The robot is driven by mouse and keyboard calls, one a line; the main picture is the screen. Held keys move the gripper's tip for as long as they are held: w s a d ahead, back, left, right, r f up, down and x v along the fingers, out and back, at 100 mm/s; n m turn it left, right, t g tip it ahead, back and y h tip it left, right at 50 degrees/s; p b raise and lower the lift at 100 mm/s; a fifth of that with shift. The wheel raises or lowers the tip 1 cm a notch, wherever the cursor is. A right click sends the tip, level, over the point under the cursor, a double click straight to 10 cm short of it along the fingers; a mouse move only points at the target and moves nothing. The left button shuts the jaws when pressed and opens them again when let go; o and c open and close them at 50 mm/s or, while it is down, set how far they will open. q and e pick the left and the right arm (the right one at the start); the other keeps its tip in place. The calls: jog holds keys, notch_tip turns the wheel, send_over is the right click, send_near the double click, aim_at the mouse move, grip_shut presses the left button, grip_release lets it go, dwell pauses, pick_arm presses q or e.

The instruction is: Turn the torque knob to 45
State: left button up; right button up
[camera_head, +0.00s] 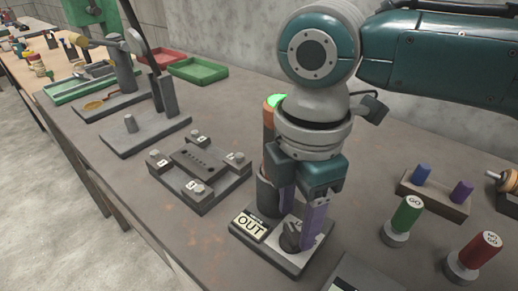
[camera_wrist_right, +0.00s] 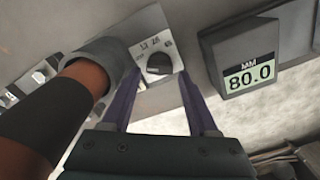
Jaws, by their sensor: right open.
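A small dark knob (camera_head: 291,237) stands on a grey base near the front, beside a sign reading "OUT" (camera_head: 250,226). In the right wrist view the knob (camera_wrist_right: 158,65) sits on a pale dial plate with printed numbers too small to read surely; I cannot tell its setting. My right gripper (camera_head: 299,235) points down at the knob. Its purple fingers are apart, one on each side of the knob in the wrist view (camera_wrist_right: 157,76); I cannot tell whether they touch it. My left gripper is not in view.
An orange and black tool with a green top (camera_head: 268,118) stands upright close to my right gripper. Green (camera_head: 407,214) and red (camera_head: 477,252) cylinders stand to the right. A grey bolted fixture (camera_head: 200,165) lies to the left.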

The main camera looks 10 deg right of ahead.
aim_at(293, 238)
jog(key=shift+f, duration=1.3)
grip_shut()
